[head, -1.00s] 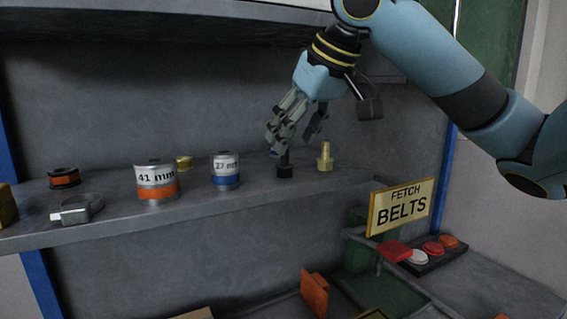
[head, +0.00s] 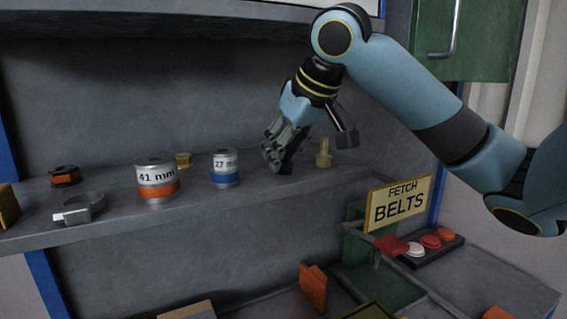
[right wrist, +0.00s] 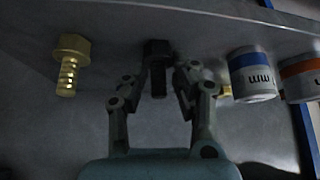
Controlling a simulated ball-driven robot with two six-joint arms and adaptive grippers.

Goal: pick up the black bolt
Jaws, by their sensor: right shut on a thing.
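The black bolt (head: 285,168) stands on the shelf, mostly hidden behind my right gripper's fingers in the head view. In the right wrist view the black bolt (right wrist: 158,50) shows its dark head, with its shank between the fingers. My right gripper (head: 278,160) is low over the shelf and shut on the bolt. Its two fingers also show in the right wrist view (right wrist: 159,85), one on each side of the shank. I cannot tell any gap between bolt and shelf. My left gripper is not in view.
A brass bolt (head: 323,155) stands close to the right of my gripper. To the left are the 27 mm can (head: 225,168), the 41 mm can (head: 156,178), a metal clamp (head: 80,209) and a dark orange-banded ring (head: 65,177).

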